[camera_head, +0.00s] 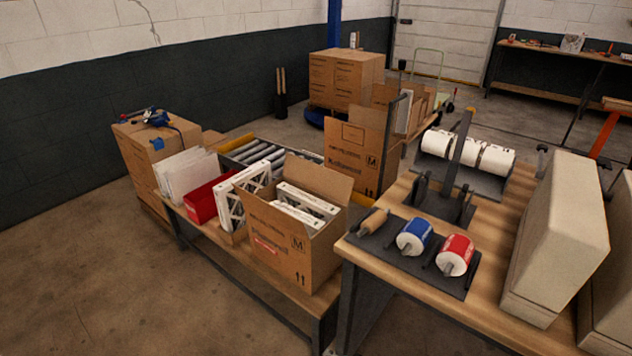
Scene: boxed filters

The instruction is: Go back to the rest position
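My gripper is not in view, so I cannot see whether it is open or shut, or whether it holds anything. An open cardboard box (280,252) stands on the low bench at centre, with white-framed filters (305,203) upright inside it. Another white-framed filter (243,185) stands tilted just left of the box. A red bin (206,200) and several white flat pieces (187,174) stand farther left on the same bench.
A wooden table (400,275) at right holds red (455,254) and blue (415,236) rolls, white rolls (468,150) on a stand, and a large beige block (560,240). A roller conveyor (255,152) and stacked cartons (345,78) lie behind. Floor (85,270) is clear at left.

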